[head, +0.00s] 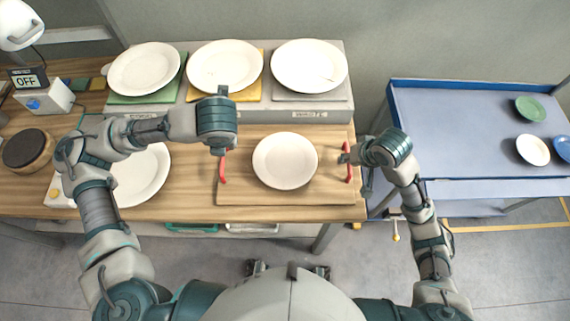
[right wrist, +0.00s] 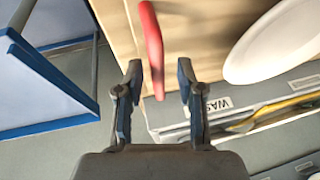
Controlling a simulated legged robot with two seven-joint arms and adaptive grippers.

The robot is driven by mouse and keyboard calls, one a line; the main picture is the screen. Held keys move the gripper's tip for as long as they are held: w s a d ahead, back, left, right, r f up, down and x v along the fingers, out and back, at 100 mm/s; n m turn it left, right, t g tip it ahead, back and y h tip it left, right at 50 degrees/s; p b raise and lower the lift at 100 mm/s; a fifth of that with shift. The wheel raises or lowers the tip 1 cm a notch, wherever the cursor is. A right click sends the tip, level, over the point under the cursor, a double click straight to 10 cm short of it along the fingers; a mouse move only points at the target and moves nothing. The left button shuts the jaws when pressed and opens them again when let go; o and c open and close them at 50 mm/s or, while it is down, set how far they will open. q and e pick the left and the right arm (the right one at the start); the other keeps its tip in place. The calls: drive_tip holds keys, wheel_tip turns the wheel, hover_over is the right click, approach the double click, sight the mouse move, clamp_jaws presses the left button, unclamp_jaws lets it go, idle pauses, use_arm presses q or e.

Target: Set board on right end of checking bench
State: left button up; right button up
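A wooden board (head: 236,190) with a red handle at each end is at the right end of the wooden bench (head: 189,202); whether it touches the bench top is unclear. A white plate (head: 285,161) lies on it. My right gripper (head: 344,159) is at the right red handle (head: 349,165). In the right wrist view its fingers (right wrist: 158,85) stand apart, with the red handle (right wrist: 152,45) between them and gaps on both sides. My left gripper (head: 221,150) is at the left red handle (head: 222,168); its fingers are mostly hidden by the wrist.
Three white plates stand on green, yellow and grey mats on a raised grey shelf (head: 300,113) behind. Another white plate (head: 142,176) lies on the bench, partly under my left arm. A blue-edged table (head: 450,130) with small dishes stands to the right, across a gap.

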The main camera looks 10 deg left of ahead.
drive_tip(key=v, duration=1.1)
drive_tip(key=shift+d, duration=0.1)
